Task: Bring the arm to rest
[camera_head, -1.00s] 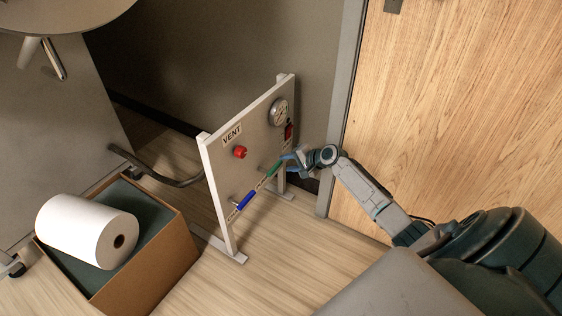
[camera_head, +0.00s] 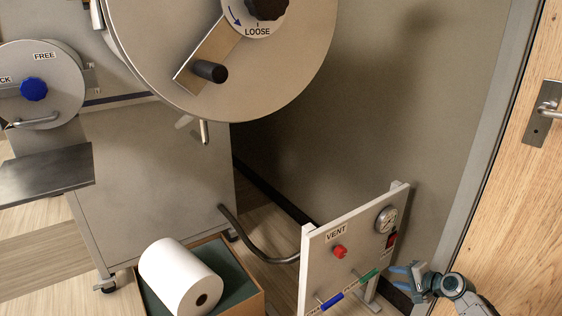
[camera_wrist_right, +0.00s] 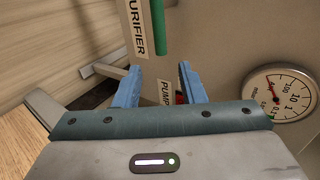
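My right gripper (camera_head: 402,277) is at the lower right of the head view, by the right edge of the white vent panel (camera_head: 318,258). In the right wrist view, its two blue fingers (camera_wrist_right: 160,84) are apart with nothing held between them. The panel's green handle (camera_head: 369,275) is left of the fingers, with a gap; it also shows beyond them in the wrist view (camera_wrist_right: 158,28). The panel carries a blue handle (camera_head: 332,301), a red knob (camera_head: 340,252) and a gauge (camera_head: 387,219). My left gripper is out of view.
A wooden door (camera_head: 520,210) and its grey frame (camera_head: 474,150) stand close behind and right of my right arm. A box (camera_head: 250,302) with a white roll (camera_head: 180,275) is left of the panel.

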